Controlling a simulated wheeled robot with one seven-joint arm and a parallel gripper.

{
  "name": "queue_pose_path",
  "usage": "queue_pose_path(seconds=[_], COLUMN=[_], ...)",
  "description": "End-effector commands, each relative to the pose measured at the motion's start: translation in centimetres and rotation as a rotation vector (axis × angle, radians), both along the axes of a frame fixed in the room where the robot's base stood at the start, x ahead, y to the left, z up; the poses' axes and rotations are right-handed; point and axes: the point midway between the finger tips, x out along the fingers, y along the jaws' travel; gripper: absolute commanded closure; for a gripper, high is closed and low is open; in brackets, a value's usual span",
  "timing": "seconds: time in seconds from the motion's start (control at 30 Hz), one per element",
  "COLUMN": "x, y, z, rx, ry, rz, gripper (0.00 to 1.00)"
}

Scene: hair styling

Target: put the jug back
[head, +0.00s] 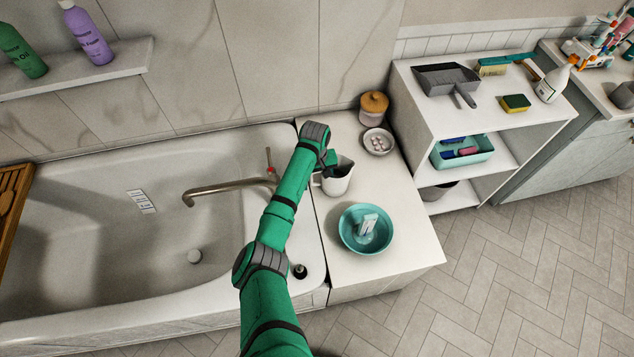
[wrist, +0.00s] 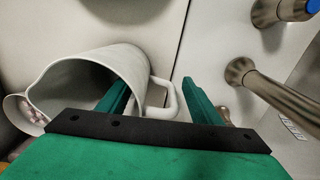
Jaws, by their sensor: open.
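The white jug (head: 338,180) stands on the white counter (head: 388,257) beside the bathtub, its mouth open upward. In the wrist view the jug (wrist: 85,68) is large and close, with its opening towards the lower left and its handle (wrist: 172,97) on the right. My gripper (wrist: 160,97) is open, one finger over the jug's side and the other beyond the handle, so the handle shows between the fingers. I cannot tell whether the fingers touch it. In the head view my arm covers part of the jug and hides the fingertips.
A small dish (head: 378,142) and a lidded jar (head: 373,105) stand behind the jug. A teal bowl (head: 352,240) holding a pale object stands in front. The bathtub tap (head: 228,188) is close on the left; it also shows in the wrist view (wrist: 270,88). A shelf unit (head: 447,120) stands at right.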

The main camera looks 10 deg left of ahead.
Motion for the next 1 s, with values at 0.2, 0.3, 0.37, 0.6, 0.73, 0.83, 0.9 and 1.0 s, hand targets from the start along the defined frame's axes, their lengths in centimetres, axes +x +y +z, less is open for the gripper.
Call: queue_pose_path(seconds=[0.2,0.3,0.37,0.6,0.73,0.83,0.9,1.0], x=[0.1,0.1,0.1,0.0,0.0,0.0,0.0,0.0], y=[0.0,0.1,0.1,0.2,0.2,0.2,0.2,0.3], z=[4.1,6.1,7.3,10.4,11.0,11.2,11.2,11.1], rx=[-0.002,0.0,0.0,0.0,0.0,0.0,0.0,0.0], ry=[-0.004,-0.004,-0.004,-0.002,-0.001,0.0,0.0,-0.001], rz=[-0.001,-0.001,-0.001,0.0,-0.001,-0.001,0.0,0.0], gripper=[0.41,0.41,0.41,0.41,0.41,0.41,0.41,0.41])
